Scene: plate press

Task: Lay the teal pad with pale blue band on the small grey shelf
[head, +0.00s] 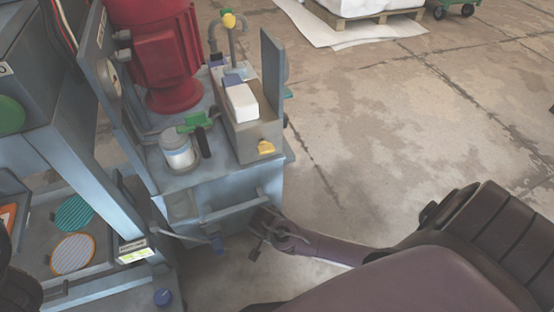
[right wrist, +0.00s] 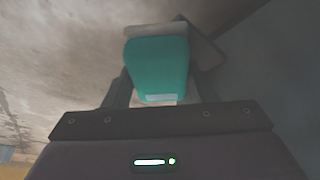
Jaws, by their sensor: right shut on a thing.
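My right gripper (right wrist: 160,85) is shut on a teal pad (right wrist: 158,62) with a pale band (right wrist: 165,98) along its near edge. A grey-beige flat piece shows behind the pad in the right wrist view; I cannot tell what it is. In the head view my right gripper (head: 275,235) is low in front of the grey machine, near its front rail; the pad cannot be made out there. I cannot tell with certainty which surface is the small grey shelf. My left gripper is not in view.
A teal striped disc (head: 74,213) and a pale striped disc (head: 73,254) lie in a grey tray at left.

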